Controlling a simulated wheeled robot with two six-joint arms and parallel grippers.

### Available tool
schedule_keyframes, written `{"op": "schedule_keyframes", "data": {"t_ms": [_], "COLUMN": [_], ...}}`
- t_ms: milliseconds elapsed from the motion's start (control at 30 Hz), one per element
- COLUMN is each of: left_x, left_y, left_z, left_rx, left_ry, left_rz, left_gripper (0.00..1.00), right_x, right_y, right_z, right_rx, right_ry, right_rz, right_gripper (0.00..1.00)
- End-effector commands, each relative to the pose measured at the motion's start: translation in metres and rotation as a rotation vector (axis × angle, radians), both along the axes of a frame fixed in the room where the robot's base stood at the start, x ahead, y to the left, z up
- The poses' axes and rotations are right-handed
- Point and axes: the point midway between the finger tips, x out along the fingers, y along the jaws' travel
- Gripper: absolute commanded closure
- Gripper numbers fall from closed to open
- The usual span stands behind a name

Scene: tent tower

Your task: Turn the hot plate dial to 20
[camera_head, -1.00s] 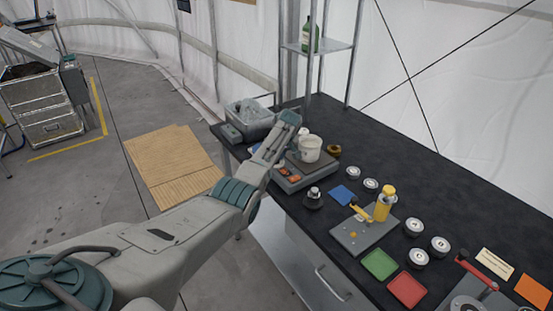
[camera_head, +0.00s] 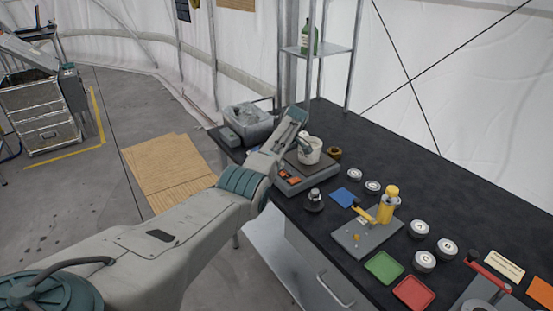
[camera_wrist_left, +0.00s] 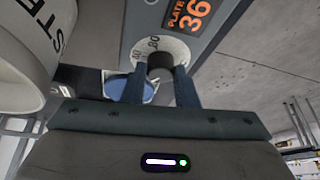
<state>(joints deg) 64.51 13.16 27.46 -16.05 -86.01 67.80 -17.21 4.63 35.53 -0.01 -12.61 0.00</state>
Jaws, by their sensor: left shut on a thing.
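The hot plate (camera_head: 312,177) stands on the black bench with a white cup (camera_head: 310,155) on top. Its front shows small orange displays. In the left wrist view, the dark dial knob (camera_wrist_left: 160,62) sits in a pale ring with printed numbers, one of them 80. A display (camera_wrist_left: 190,14) beside it reads PLATE and 36 in orange. My left gripper (camera_wrist_left: 161,74) is shut on the knob, a finger on each side. The pointer's exact setting cannot be read. My right gripper is not in view.
A grey bath-like device (camera_head: 248,122) stands behind and left of the hot plate. The cup is close beside my gripper.

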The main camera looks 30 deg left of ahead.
Motion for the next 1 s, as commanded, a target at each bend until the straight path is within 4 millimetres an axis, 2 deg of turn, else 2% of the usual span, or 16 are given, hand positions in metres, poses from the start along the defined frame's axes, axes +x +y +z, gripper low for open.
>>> {"op": "schedule_keyframes", "data": {"t_ms": [167,200,267,300,667,767,1000], "left_x": [0.0,0.0,0.0,0.0,0.001,0.0,-0.001], "left_y": [0.0,0.0,0.0,0.0,-0.002,-0.007,-0.027], "left_z": [0.0,0.0,0.0,0.0,0.005,0.016,0.06], "left_rx": [0.0,0.0,0.0,0.0,0.001,0.0,-0.001], "left_ry": [0.0,0.0,0.0,0.0,-0.002,-0.004,-0.005], "left_rz": [0.0,0.0,0.0,0.0,-0.001,-0.001,-0.002], "left_gripper": [0.96,0.66,0.54,0.52,0.52,0.52,0.52], "right_x": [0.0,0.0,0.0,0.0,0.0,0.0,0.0], "right_y": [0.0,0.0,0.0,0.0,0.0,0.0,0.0], "right_z": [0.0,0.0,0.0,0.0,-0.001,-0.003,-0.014], "right_rx": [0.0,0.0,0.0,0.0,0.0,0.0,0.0], "right_ry": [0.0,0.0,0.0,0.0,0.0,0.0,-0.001], "right_rz": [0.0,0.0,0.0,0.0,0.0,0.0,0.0], "right_gripper": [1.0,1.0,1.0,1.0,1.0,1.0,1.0]}}
